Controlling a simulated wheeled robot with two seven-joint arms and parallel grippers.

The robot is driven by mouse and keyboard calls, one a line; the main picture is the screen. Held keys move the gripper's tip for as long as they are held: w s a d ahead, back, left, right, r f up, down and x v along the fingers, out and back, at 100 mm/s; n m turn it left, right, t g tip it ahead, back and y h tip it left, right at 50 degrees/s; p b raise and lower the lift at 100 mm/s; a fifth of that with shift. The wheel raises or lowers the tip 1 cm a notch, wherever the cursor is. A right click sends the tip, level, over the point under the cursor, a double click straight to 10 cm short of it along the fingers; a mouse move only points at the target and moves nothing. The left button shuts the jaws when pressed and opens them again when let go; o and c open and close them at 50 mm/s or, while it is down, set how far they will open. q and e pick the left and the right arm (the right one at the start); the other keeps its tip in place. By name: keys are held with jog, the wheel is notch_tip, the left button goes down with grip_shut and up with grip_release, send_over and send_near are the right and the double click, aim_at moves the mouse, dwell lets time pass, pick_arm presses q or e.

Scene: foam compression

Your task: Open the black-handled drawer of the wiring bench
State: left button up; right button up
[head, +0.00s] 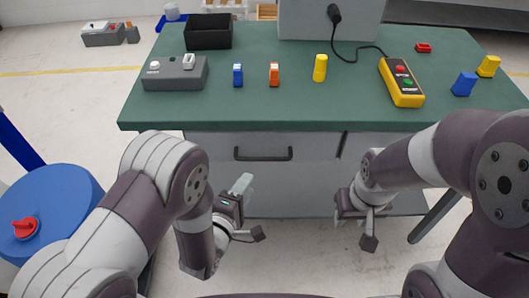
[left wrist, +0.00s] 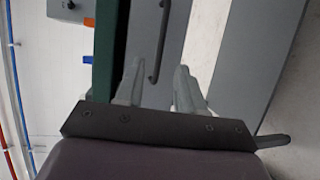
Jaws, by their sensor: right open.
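The wiring bench (head: 290,110) has a green top and a grey drawer front (head: 220,145) below it. A black bar handle (head: 263,154) runs across the drawer front, which looks flush under the bench top. My left gripper (head: 241,184) is below and in front of the handle, apart from it. In the left wrist view its two fingers (left wrist: 157,88) are spread, with the handle (left wrist: 160,42) beyond them, roughly in line with the gap. My right gripper (head: 346,208) is open to the right of the handle, low before the grey front; its fingertips are partly hidden.
On the bench top stand a black bin (head: 208,31), a grey button box (head: 174,73), a yellow pendant (head: 401,82) with a cable and several coloured blocks. A blue drum (head: 60,200) with a red knob stands left of my left arm. Floor before the bench is clear.

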aim_at(264, 158)
pick_arm(q)
jog(key=x, duration=0.6)
jog(key=b+x, duration=0.1)
jog(key=x, duration=0.5)
jog(key=shift+w+f, duration=0.3)
grip_shut()
